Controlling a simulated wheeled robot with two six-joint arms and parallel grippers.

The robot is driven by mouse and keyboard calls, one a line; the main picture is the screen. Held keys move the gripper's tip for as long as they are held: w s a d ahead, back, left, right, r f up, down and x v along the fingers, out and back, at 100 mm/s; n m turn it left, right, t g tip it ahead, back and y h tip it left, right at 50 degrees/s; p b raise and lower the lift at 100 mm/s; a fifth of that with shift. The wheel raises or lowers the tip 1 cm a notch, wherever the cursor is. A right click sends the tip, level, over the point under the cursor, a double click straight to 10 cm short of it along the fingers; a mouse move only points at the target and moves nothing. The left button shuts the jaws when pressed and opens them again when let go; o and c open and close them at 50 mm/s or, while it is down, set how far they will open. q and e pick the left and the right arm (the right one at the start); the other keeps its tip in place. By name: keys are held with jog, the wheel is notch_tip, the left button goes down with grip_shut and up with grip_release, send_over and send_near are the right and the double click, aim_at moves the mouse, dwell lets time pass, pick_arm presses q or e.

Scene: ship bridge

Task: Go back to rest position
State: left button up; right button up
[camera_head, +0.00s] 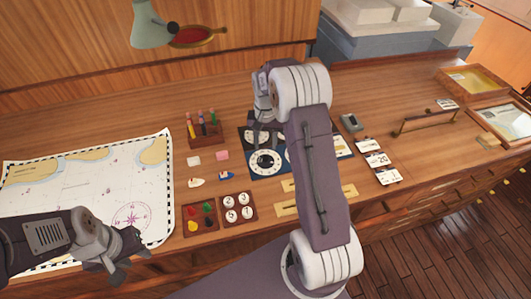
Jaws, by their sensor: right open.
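My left gripper (128,256) is low at the left, over the lower edge of the chart. I cannot make out whether its jaws are apart. My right arm reaches up across the middle of the desk. My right gripper (264,138) is open and points down over the dark board with white dials (268,162). Nothing shows between its fingers. The arm hides part of the board.
A green lamp (150,28) hangs over the back.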

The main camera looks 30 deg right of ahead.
jog(key=shift+r, duration=1.45)
